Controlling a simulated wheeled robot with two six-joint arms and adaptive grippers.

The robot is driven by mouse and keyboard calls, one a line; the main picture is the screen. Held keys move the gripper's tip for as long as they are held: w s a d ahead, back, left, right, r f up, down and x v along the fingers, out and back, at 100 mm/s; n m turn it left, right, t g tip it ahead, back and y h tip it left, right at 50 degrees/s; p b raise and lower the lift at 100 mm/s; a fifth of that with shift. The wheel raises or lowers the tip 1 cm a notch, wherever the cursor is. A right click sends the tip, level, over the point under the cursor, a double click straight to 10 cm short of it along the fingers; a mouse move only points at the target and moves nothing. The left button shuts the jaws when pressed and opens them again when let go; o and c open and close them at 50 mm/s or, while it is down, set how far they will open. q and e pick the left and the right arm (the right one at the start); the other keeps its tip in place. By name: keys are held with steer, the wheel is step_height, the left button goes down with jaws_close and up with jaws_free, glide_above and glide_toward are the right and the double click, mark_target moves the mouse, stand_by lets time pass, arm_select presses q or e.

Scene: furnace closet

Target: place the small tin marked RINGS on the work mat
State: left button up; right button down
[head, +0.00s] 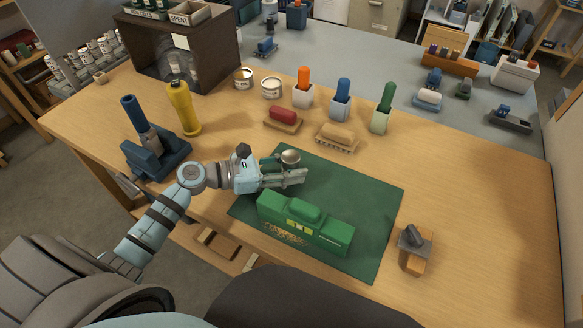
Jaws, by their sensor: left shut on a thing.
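My left gripper (294,174) reaches in from the left over the far left part of the green work mat (365,197). It is shut on a small round tin with a grey metallic top (290,157), which shows at the far side of the fingers. The fingers hide its lower part, and no marking on it can be read. I cannot tell whether it touches the mat. Two pale labelled tins, one on the left (243,78) and one on the right (271,88), stand at the back of the bench; their labels are too small to read. My right gripper is out of view.
A green case-like object (305,223) lies across the mat's near part, close to my gripper. A blue device (155,155) and yellow bottle (184,108) stand left. Brushes and holders line the back. A wooden-based tool (415,250) sits right of the mat.

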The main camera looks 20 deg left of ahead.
arm_select(q)
steer(key=shift+f, duration=0.15)
steer(key=o, duration=1.2)
steer(key=shift+r, duration=0.2)
steer(key=shift+s+a, duration=0.15)
steer(key=v, duration=0.7)
steer(key=shift+s+a+b, duration=0.15)
steer(key=shift+s+b, duration=0.05)
steer(key=shift+b, duration=0.2)
steer(key=v, duration=0.1)
steer(key=p+v, duration=0.1)
steer(key=v, duration=0.1)
steer(key=shift+s+a+r, duration=0.2)
steer(key=shift+r, duration=0.1)
steer(key=shift+s+a, duration=0.15)
steer(key=shift+a, duration=0.05)
